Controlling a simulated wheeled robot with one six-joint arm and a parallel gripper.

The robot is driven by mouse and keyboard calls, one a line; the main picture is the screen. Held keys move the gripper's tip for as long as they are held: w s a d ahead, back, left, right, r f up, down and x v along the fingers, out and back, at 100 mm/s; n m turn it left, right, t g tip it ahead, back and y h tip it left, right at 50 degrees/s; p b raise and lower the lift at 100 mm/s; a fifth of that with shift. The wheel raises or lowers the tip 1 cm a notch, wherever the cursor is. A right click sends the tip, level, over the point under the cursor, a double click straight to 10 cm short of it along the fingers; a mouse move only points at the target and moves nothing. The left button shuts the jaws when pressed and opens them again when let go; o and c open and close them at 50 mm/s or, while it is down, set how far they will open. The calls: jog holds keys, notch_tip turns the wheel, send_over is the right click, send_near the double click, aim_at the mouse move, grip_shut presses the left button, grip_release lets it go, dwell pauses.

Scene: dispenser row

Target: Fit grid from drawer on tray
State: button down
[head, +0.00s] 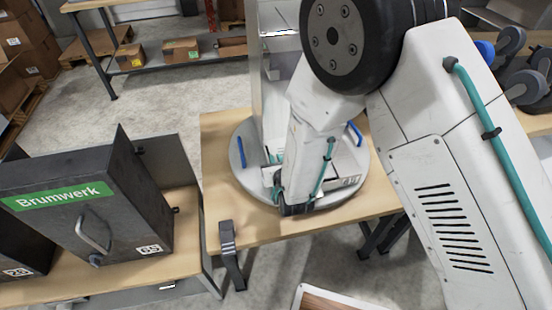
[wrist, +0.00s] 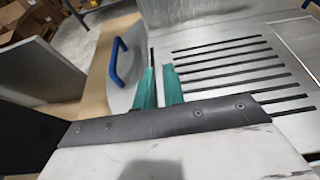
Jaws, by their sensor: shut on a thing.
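The grid is a light metal plate (wrist: 235,65) with several long black slots, to the right of my fingers in the wrist view. My gripper (wrist: 160,78) has two teal fingers close together, shut on the grid's left edge; the contact itself is hard to see. The grid lies over a round grey base (head: 232,178) with blue handles; in the wrist view one handle (wrist: 118,60) stands left of my fingers. My arm hides most of the grid and any tray under it in the head view, so I cannot tell whether it is seated.
A tall metal dispenser column (head: 272,70) rises behind the base. A dark Brumwerk cabinet (head: 125,200) with a handle stands on the left bench. A dark clamp-like block (head: 227,235) sits at the table's front edge. The wooden table (head: 222,125) is bare at its left.

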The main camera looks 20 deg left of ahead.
jog(key=shift+f, duration=0.1)
jog(key=c, duration=1.4)
grip_release()
